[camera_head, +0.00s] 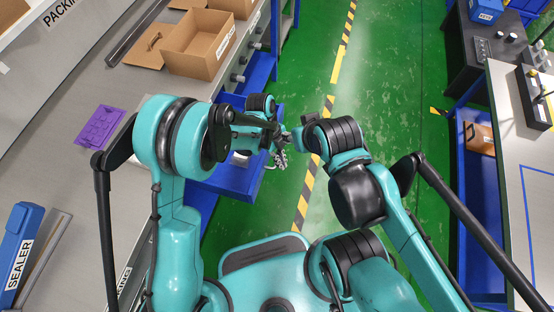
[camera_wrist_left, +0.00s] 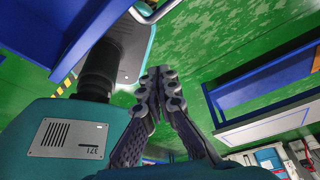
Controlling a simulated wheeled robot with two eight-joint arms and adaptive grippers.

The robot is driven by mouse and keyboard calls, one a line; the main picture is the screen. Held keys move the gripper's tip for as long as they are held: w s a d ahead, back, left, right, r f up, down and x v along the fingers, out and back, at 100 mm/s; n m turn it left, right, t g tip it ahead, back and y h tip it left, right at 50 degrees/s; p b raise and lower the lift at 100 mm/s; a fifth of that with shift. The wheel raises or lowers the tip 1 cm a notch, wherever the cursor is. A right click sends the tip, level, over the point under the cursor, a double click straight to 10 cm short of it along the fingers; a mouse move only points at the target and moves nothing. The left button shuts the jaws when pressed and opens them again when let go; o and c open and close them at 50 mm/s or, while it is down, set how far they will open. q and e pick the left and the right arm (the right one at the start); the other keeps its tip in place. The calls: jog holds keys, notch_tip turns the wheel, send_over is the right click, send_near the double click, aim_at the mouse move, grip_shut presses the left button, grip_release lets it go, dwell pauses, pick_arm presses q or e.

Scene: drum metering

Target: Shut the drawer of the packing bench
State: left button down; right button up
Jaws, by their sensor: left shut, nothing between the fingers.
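The packing bench (camera_head: 75,80) runs along the left in the head view. Its blue drawer (camera_head: 237,183) sticks out past the bench edge into the aisle, so it stands open. My left arm hides part of it. My left gripper (camera_head: 281,157) is just right of the drawer's outer end, with its fingers together and empty; I cannot tell whether it touches the drawer. In the left wrist view my left gripper's fingers (camera_wrist_left: 158,92) meet at the tips, with a blue-edged panel (camera_wrist_left: 262,80) to their right. My right gripper is not clearly visible beyond my right wrist.
An open carton (camera_head: 198,45) and a purple item (camera_head: 98,127) lie on the bench. A blue sealer box (camera_head: 18,240) is at lower left. Green floor with a striped line (camera_head: 340,55) lies clear between the bench and the right-hand table (camera_head: 520,160).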

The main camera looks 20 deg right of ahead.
pick_arm(q)
jog(key=b+x, duration=0.2)
jog(key=x, duration=0.5)
jog(key=shift+w+a+r+b, duration=0.15)
jog(key=shift+w+a, duration=0.2)
jog(key=shift+w, duration=0.25)
jog(key=shift+w+a+b, duration=0.2)
jog(key=shift+w+a, duration=0.1)
jog(key=shift+w, duration=0.3)
jog(key=shift+w+a+r+b, duration=0.15)
jog(key=shift+w+a, duration=0.2)
jog(key=shift+w, duration=0.25)
jog(key=shift+a+f, duration=0.1)
jog(key=shift+f, duration=0.05)
